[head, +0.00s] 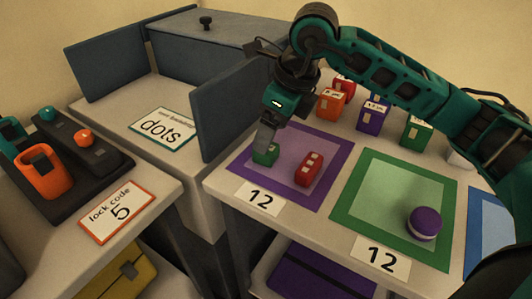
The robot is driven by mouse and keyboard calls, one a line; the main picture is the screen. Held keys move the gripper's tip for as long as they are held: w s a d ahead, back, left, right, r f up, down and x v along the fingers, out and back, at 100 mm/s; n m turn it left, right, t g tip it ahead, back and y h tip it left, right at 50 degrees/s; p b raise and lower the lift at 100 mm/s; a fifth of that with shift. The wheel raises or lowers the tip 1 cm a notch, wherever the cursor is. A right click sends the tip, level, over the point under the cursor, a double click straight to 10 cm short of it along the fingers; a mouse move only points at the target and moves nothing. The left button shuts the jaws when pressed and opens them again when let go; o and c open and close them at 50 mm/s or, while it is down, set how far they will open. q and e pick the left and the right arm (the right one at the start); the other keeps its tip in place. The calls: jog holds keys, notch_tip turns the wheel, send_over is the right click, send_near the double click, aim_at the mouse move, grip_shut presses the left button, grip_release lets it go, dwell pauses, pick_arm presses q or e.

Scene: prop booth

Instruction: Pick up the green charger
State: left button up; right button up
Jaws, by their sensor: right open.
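A small green block (266,154), which fits the green charger, sits on the left part of the purple-bordered mat (334,151). My right gripper (266,142) comes down from above with its fingers at the top of this block. It is open, and its fingers hide part of the block's top. I cannot tell whether they touch it. A red block (309,169) lies to the right on the same mat. My left gripper is out of view.
A green mat (376,233) holds a purple round thing (424,222). Several coloured boxes, including an orange one (331,104), stand behind the mats. A blue-grey upright panel (225,105) stands left of the gripper. Orange and teal devices sit on black bases far left.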

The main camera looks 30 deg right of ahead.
jog(key=x, duration=0.4)
jog(key=shift+w+f+b, duration=0.1)
jog(key=shift+f+b, duration=0.2)
jog(key=shift+b, duration=0.1)
jog(key=shift+d, duration=0.1)
jog(key=shift+c, duration=0.4)
jog(key=c, duration=1.1)
